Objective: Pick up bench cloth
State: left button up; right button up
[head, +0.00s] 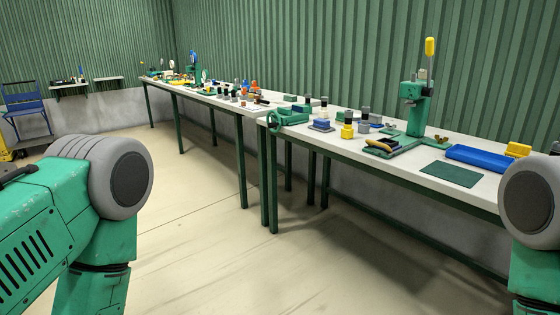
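I cannot tell for sure which thing is the bench cloth. A small blue, folded-looking piece (321,125) lies on the near bench, left of a yellow-based jar (347,127). A flat dark green rectangle (452,174) lies near the bench's front edge at the right; it may be a mat or a cloth. Both lie apart from my arms. My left arm shows large at the lower left and my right arm at the right edge, but neither gripper is in view, so their fingers are hidden.
The near bench (480,204) carries a green press (414,101) with a yellow handle, a blue tray (481,158) and a green vise (288,117). A second cluttered bench (205,98) runs to the back left. The floor before the benches is clear.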

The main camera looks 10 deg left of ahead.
aim_at(289, 98)
jog(key=i+j+u, duration=0.6)
jog(key=i, duration=0.3)
jog(key=i+j+u, duration=0.3)
jog(key=i, duration=0.15)
jog(key=i+u, duration=0.35)
jog(key=i, duration=4.05)
jog(key=i+z, duration=0.45)
jog(key=i+j+z, duration=0.3)
jog(key=i+z, duration=0.15)
jog(key=i+j+z, duration=1.1)
jog(key=j+z, duration=0.25)
jog(key=j, duration=0.25)
jog(key=z, duration=1.95)
